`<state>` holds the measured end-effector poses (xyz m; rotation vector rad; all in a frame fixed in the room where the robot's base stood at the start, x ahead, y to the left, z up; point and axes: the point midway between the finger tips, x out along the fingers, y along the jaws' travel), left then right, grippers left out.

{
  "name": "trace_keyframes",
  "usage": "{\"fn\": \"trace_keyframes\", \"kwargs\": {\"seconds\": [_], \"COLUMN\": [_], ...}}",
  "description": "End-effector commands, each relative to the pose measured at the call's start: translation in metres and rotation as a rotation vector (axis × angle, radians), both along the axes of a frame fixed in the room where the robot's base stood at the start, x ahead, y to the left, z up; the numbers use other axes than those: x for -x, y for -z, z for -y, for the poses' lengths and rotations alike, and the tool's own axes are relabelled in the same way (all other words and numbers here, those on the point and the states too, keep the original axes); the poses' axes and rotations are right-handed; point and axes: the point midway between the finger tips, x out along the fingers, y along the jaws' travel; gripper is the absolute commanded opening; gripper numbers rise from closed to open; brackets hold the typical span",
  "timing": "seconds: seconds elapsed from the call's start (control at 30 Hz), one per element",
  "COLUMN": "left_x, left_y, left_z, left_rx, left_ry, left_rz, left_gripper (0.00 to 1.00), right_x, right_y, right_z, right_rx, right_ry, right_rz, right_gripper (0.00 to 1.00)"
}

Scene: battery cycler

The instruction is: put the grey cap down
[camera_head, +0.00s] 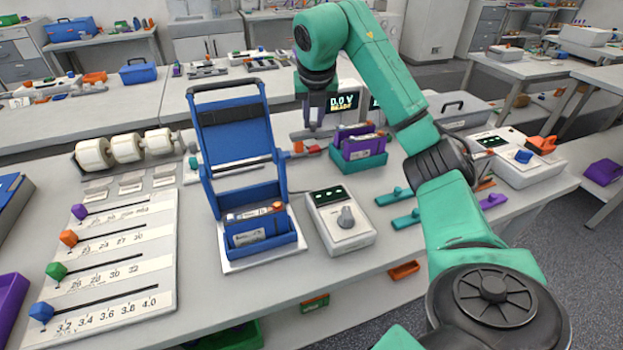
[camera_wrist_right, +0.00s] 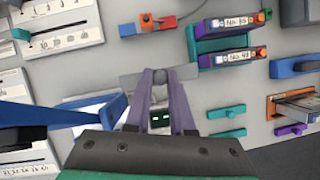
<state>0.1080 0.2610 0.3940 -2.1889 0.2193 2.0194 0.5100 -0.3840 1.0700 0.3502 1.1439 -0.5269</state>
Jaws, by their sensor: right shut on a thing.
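The grey cap (camera_wrist_right: 130,81), a flat bar with a round knob, shows in the wrist view. My right gripper (camera_head: 313,127) is shut on its knob between two purple-grey fingers, which also show in the wrist view (camera_wrist_right: 160,80). In the head view the gripper points down over the bench, between the open blue case and the teal rack. The cap is small and hard to make out there. I cannot tell whether it touches the bench. My left gripper is not in view.
The blue case (camera_head: 207,150) stands left of the gripper with its lid raised. The teal rack (camera_head: 372,163) holds purple battery packs at the right. Teal caps (camera_head: 405,220) and a purple cap (camera_head: 492,201) lie farther right. A grey dial box (camera_head: 341,237) stands in front.

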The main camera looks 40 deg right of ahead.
Motion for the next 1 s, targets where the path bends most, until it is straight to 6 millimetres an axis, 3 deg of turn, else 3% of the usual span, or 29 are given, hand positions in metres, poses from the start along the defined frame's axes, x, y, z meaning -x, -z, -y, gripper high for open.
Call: {"fn": "trace_keyframes", "kwargs": {"seconds": [0.03,0.2,0.5,0.6,0.87,0.9,0.97,1.0], "left_x": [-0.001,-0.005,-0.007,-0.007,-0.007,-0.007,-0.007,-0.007], "left_y": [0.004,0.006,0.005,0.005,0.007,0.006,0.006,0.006], "left_z": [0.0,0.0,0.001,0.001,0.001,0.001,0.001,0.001], "left_rx": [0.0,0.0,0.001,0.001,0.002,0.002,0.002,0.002], "left_ry": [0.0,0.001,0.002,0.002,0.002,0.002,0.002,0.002], "left_rz": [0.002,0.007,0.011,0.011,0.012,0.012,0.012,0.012], "left_gripper": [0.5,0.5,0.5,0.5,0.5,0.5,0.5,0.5], "right_x": [0.001,0.001,0.001,0.001,0.0,0.0,0.0,0.0], "right_y": [0.021,0.074,0.129,0.139,0.141,0.141,0.14,0.14], "right_z": [0.001,0.0,0.0,0.0,0.0,0.0,0.0,0.0], "right_rx": [0.002,0.001,0.0,0.0,0.0,0.0,0.0,0.0], "right_ry": [0.0,0.0,-0.001,0.0,0.0,0.0,0.0,0.0], "right_rz": [-0.006,-0.006,-0.004,0.0,0.001,0.002,0.001,0.001], "right_gripper": [0.0,0.0,0.0,0.0,0.0,0.29,0.51,0.51]}}
